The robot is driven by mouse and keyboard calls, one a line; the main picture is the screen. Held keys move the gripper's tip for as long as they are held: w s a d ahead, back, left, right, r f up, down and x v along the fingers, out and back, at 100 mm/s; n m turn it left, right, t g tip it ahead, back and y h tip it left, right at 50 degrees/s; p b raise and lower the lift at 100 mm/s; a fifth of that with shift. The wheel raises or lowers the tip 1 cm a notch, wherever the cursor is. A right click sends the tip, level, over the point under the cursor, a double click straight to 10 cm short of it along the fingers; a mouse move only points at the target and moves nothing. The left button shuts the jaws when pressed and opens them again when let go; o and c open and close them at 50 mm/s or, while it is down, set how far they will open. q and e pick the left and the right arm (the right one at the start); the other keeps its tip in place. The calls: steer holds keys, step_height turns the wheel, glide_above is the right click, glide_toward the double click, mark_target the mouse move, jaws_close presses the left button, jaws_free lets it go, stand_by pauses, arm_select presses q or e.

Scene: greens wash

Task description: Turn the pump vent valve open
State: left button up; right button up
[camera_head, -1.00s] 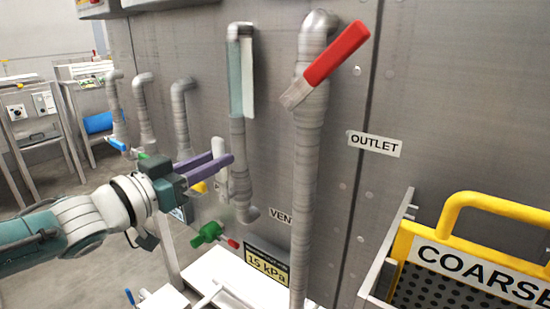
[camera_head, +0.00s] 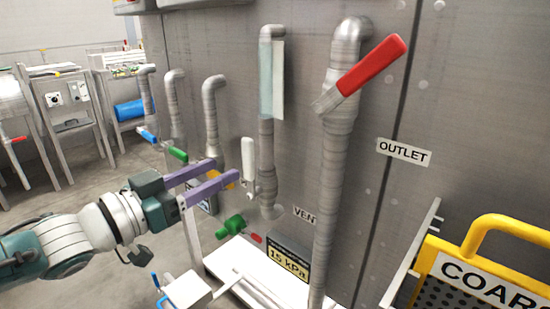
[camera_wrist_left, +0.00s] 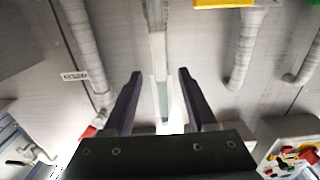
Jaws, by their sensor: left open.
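The vent valve's white handle (camera_head: 248,158) stands upright on the grey pipe, up and left of the "VENT" label (camera_head: 304,216), which is partly hidden by the outlet pipe. My left gripper (camera_head: 226,171) is open, with its two purple fingers pointing toward the handle from the left. The fingertips look just short of the handle, with nothing held. In the left wrist view a pale upright bar, probably the handle (camera_wrist_left: 158,55), lines up with the gap between the fingers of my left gripper (camera_wrist_left: 160,76). Contact cannot be seen. My right gripper is out of view.
A red lever (camera_head: 372,65) sits on the thick outlet pipe (camera_head: 333,180) to the right. A green valve (camera_head: 231,228) and a "15 kPa" sign (camera_head: 289,262) are below. A yellow "COARSE" frame (camera_head: 510,230) stands at the right. Open floor lies at left.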

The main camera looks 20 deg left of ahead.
arm_select(q)
steer(key=shift+p+v, duration=0.3)
steer(key=shift+v, duration=1.6)
